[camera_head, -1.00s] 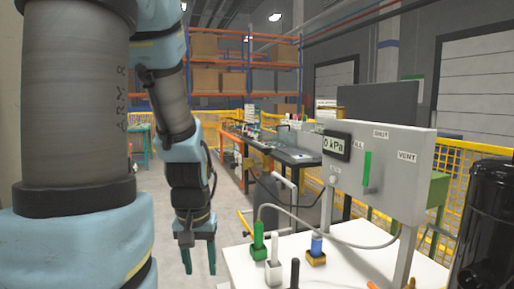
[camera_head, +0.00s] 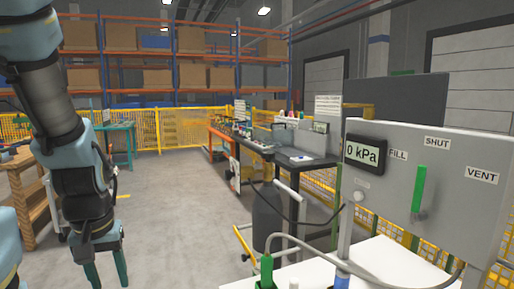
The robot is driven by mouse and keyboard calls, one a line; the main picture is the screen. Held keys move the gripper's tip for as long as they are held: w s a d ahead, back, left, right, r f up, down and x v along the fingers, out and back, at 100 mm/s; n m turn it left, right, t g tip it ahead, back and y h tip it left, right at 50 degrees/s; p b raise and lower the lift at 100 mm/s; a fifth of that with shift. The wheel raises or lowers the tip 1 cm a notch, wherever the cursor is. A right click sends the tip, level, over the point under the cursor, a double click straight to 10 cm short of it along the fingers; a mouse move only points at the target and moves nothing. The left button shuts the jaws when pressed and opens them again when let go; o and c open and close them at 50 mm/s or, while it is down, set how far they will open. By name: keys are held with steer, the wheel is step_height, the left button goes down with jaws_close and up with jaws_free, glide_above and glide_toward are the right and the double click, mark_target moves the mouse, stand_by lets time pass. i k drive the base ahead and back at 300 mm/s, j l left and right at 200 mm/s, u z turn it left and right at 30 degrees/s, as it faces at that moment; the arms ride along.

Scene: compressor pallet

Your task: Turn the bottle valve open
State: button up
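My gripper (camera_head: 107,266) hangs at the lower left with its two teal fingers apart, pointing down over open floor. It is empty and far from the panel. The grey control panel (camera_head: 385,212) at the right carries a gauge (camera_head: 366,153) reading 0 kPa and labels FILL, SHUT and VENT. A green lever (camera_head: 418,188) stands nearly upright under SHUT. A green fitting (camera_head: 267,268) with a hose shows at the bottom edge, and a blue fitting (camera_head: 342,281) is mostly cut off. I cannot pick out the bottle valve with certainty.
A white tabletop (camera_head: 387,262) lies below the panel. A cart handle (camera_head: 287,187) and a dark grey cylinder (camera_head: 268,218) stand left of it. Workbenches (camera_head: 295,162) and yellow fencing (camera_head: 180,128) are behind. A wooden stand (camera_head: 35,200) is at the left. The middle floor is clear.

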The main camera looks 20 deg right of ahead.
mark_target(268, 155)
steer(key=i, duration=1.95)
steer(key=i+z, duration=0.1)
steer(key=i, duration=0.75)
steer(key=i+j+z, duration=0.1)
steer(key=i, duration=0.75)
steer(key=j, duration=0.1)
